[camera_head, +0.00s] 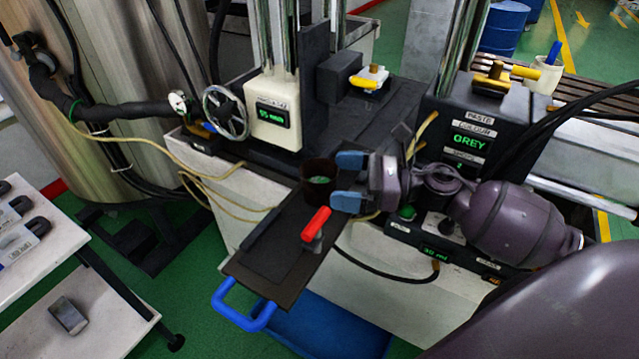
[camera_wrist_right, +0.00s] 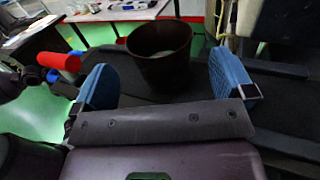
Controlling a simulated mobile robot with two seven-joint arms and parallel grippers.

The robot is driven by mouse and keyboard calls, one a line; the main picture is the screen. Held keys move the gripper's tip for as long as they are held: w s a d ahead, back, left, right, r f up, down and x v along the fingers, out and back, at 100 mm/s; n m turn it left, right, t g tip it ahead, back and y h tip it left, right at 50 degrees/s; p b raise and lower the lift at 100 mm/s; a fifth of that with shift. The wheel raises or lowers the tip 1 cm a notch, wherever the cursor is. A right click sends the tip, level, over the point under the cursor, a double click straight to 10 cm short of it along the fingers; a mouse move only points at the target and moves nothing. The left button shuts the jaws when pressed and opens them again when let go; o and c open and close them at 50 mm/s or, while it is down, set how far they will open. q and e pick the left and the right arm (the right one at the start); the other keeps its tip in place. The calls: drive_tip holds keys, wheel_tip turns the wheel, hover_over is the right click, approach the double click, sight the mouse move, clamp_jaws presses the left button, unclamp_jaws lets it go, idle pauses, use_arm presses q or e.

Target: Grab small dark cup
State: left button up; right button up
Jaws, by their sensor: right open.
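The small dark cup (camera_head: 319,184) stands upright on the dark platform of the machine, and something greenish shows inside it. My right gripper (camera_head: 342,181) comes in from the right in the head view. Its two blue fingers are open, with their tips at the near side of the cup. In the right wrist view the cup (camera_wrist_right: 161,58) is just ahead, between the lines of the two blue fingers (camera_wrist_right: 166,84), and not gripped. My left gripper is not in view.
A red-handled lever (camera_head: 316,224) stands on the dark plate close to the cup. A black machine with a GREY display (camera_head: 468,142) is behind the right gripper. Yellow hoses lie to the left.

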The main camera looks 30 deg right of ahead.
sight(303, 175)
drive_tip(key=x, duration=0.4)
drive_tip(key=shift+w+a+p, duration=0.3)
drive_tip(key=shift+f, duration=0.1)
drive_tip(key=c, duration=1)
